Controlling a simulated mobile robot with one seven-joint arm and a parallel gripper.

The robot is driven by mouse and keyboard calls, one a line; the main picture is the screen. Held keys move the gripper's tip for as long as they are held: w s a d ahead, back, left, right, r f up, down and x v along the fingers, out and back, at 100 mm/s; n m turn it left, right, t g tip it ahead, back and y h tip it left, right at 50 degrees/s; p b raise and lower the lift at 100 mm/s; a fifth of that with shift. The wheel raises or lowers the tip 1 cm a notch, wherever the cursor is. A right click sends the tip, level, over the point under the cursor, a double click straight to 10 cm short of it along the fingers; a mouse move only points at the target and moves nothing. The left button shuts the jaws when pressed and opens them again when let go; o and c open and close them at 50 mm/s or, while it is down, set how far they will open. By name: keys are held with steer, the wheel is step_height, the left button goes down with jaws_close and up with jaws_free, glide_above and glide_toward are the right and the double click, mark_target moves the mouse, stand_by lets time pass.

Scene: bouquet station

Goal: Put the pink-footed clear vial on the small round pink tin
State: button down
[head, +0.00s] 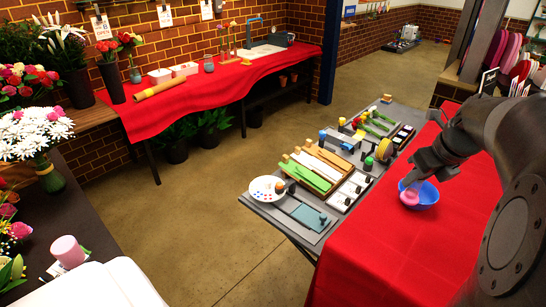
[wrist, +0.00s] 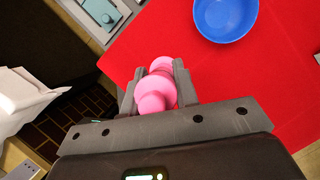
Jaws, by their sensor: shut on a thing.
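My gripper (head: 423,177) is at the right of the head view, above the red-covered table. In the wrist view its fingers (wrist: 157,88) are closed on the pink-footed vial (wrist: 154,94). The vial's pink parts show between the fingers; its clear body is hard to make out. In the head view the pink of the vial (head: 409,197) hangs below the gripper, in front of the blue bowl.
The blue bowl (head: 428,198) is on the red cloth (head: 385,240); it also shows in the wrist view (wrist: 226,18). A grey table (head: 322,222) with tools and a white palette is left of it. Flowers (head: 35,133) crowd the dark table. Open floor lies between.

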steer(key=w+a+r+n+y, duration=0.1)
steer(key=w+a+n, duration=0.1)
steer(key=w+a, duration=0.65)
steer(key=w+a+r+n, duration=0.15)
steer(key=w+a, duration=0.35)
steer(key=a, duration=0.6)
steer(key=w+a+n+g+y, duration=0.1)
steer(key=w+a+n, duration=0.1)
steer(key=a, duration=1)
steer(key=w+a+n+g, duration=0.1)
steer(key=w+a+n, duration=0.15)
steer(key=a, duration=0.85)
steer(key=n+g+y, duration=0.1)
steer(key=n+g, duration=0.1)
steer(key=n, duration=0.3)
glide_above(62, 245)
step_height(62, 245, down, 8)
steer(key=shift+f, duration=2)
